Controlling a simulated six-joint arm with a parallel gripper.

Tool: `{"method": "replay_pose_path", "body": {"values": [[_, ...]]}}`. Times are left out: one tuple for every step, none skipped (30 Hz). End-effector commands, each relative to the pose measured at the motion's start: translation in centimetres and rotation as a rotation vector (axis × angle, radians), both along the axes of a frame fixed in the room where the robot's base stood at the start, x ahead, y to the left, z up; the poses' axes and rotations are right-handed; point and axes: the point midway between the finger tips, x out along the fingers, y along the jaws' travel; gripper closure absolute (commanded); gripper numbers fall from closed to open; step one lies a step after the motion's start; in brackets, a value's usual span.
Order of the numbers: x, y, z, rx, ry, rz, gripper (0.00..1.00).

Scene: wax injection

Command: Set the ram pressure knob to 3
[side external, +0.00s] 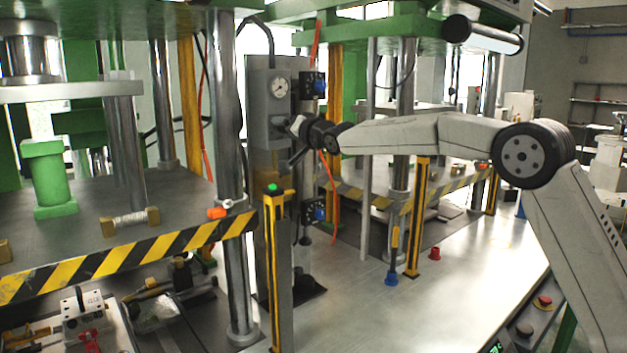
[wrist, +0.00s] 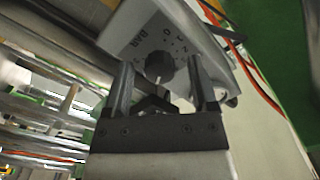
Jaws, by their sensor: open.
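The ram pressure knob (wrist: 159,68) is a dark round knob on a light grey panel (wrist: 126,35) marked "BAR", with small scale digits around it. In the wrist view it sits between the two fingers of my gripper (wrist: 164,85), which are open with a gap on each side. I cannot tell which digit the knob points to. In the side external view my gripper (side external: 294,140) is at the grey control column (side external: 258,90), near its lower box below the round gauge (side external: 279,87). The knob itself is hidden there behind my wrist.
Blue knobs on black blocks (side external: 319,85) sit right of the column, close to my wrist. An orange hose (side external: 330,200) hangs beside it. A yellow-black post with a green button (side external: 274,215) stands in front. The metal table (side external: 400,290) is mostly clear at the front right.

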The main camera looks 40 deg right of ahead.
Motion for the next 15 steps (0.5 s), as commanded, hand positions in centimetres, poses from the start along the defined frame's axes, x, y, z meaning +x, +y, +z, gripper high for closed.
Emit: {"method": "replay_pose_path", "body": {"values": [[0.20, 0.01, -0.07, 0.000, 0.001, 0.001, 0.26], [0.27, 0.03, -0.03, 0.000, 0.001, 0.001, 0.26], [0.35, 0.01, 0.00, 0.000, 0.000, 0.000, 0.26], [0.40, 0.01, 0.00, 0.000, 0.000, 0.000, 0.26], [0.43, 0.01, 0.00, 0.000, 0.000, 0.000, 0.26], [0.46, 0.01, -0.02, 0.000, 0.000, 0.000, 0.26], [0.48, 0.02, -0.02, 0.000, 0.000, 0.000, 0.26], [0.49, 0.02, -0.02, 0.000, 0.000, 0.000, 0.26], [0.49, 0.01, -0.02, 0.000, 0.000, 0.000, 0.26], [0.49, 0.01, -0.02, 0.000, 0.000, 0.000, 0.26], [0.49, 0.01, -0.03, 0.000, 0.000, 0.000, 0.26], [0.49, 0.01, -0.02, 0.000, 0.000, 0.000, 0.26], [0.49, 0.01, -0.02, 0.000, 0.000, 0.000, 0.26], [0.48, 0.01, -0.02, 0.000, 0.000, 0.000, 0.26], [0.48, 0.01, -0.02, 0.000, 0.000, 0.000, 0.39]]}}
